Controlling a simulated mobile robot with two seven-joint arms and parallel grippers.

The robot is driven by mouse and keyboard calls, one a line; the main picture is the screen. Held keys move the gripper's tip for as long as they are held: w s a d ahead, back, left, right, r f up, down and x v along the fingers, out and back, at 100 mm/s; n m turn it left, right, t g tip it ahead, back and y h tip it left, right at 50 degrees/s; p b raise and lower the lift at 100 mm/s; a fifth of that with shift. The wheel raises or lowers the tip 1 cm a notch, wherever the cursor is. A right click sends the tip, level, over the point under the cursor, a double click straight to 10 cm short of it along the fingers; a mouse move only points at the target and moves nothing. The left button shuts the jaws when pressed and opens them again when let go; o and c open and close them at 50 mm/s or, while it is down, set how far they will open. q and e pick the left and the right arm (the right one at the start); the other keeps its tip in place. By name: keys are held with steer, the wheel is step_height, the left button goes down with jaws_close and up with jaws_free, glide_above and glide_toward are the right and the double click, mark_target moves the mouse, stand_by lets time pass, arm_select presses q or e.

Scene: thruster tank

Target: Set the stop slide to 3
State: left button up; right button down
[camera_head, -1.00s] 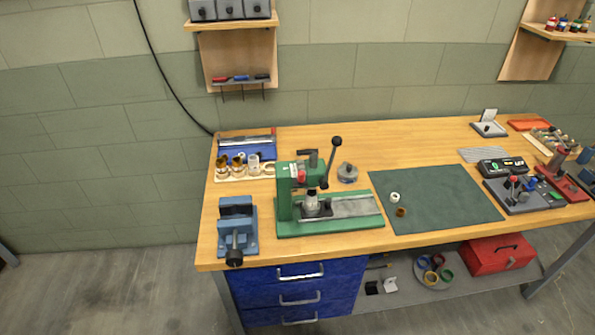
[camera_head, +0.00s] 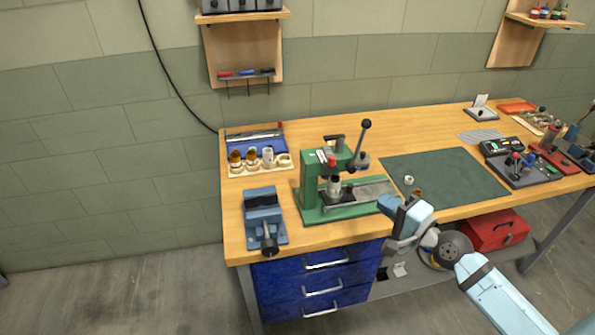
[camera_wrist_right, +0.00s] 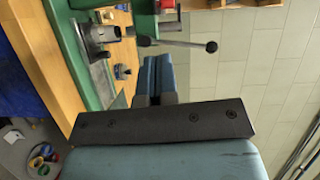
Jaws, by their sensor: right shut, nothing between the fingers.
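A green press (camera_head: 308,190) stands on the bench, with a black-knobbed lever (camera_head: 366,124) and a red part at its head. A grey slide rail (camera_head: 365,192) runs along its base to the right; markings on it are too small to read. My right gripper (camera_head: 386,203) is shut and empty, just off the front right end of the press base. In the right wrist view, its blue fingers (camera_wrist_right: 152,76) lie together, with the press's green body (camera_wrist_right: 146,18) and lever knob (camera_wrist_right: 211,47) beyond them. My left gripper is out of view.
A blue vise (camera_head: 264,215) stands left of the press. A wooden holder (camera_head: 260,165) with small cups is behind it. A dark green mat (camera_head: 450,178) lies to the right, with small rings near its left side. Blue drawers (camera_head: 320,275) are below the bench.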

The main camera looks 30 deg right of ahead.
steer(key=r, duration=0.1)
steer(key=p, duration=0.4)
glide_toward(336, 163)
steer(key=w+a+r, duration=0.2)
steer(key=w+a, duration=0.1)
steer(key=w, duration=0.1)
steer(key=shift+w+a+f+m, duration=0.1)
steer(key=shift+w+m, duration=0.2)
steer(key=shift+w, duration=0.55)
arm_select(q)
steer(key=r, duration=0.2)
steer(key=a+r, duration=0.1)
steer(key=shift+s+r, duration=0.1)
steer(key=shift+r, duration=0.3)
arm_select(e)
steer(key=w, duration=0.2)
steer(key=w+d+b, duration=0.1)
steer(key=shift+w, duration=0.5)
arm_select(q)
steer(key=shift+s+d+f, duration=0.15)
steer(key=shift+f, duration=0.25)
arm_select(e)
steer(key=shift+d+r, duration=0.1)
steer(key=shift+r, duration=0.15)
steer(key=shift+r+t, duration=0.1)
steer(key=shift+t, duration=0.2)
